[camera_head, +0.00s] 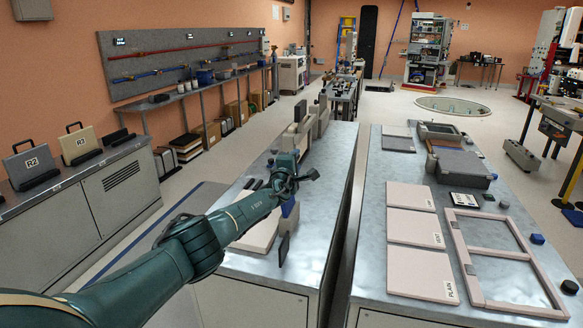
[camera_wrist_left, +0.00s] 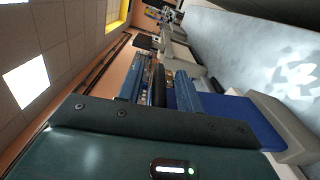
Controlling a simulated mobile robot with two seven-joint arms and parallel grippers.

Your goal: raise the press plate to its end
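My left gripper (camera_head: 304,174) is over the left bench, at a grey upright fixture with a blue part (camera_head: 289,208) low on it. In the left wrist view, the two blue-grey fingers (camera_wrist_left: 158,88) stand apart. A dark upright bar shows between them, with small gaps at its sides; I see no clear grip on it. A wide blue part (camera_wrist_left: 228,112) sits right beside the fingers, between grey blocks. I cannot tell for sure which part is the press plate, as my gripper covers much of the fixture. My right gripper is out of view.
The left bench (camera_head: 322,208) also bears a pale panel (camera_head: 250,238) and grey fixtures (camera_head: 318,118) farther back. The right bench (camera_head: 377,158) holds pale panels (camera_head: 420,263), a frame (camera_head: 460,245) and a grey device (camera_head: 460,162). A narrow gap parts the benches.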

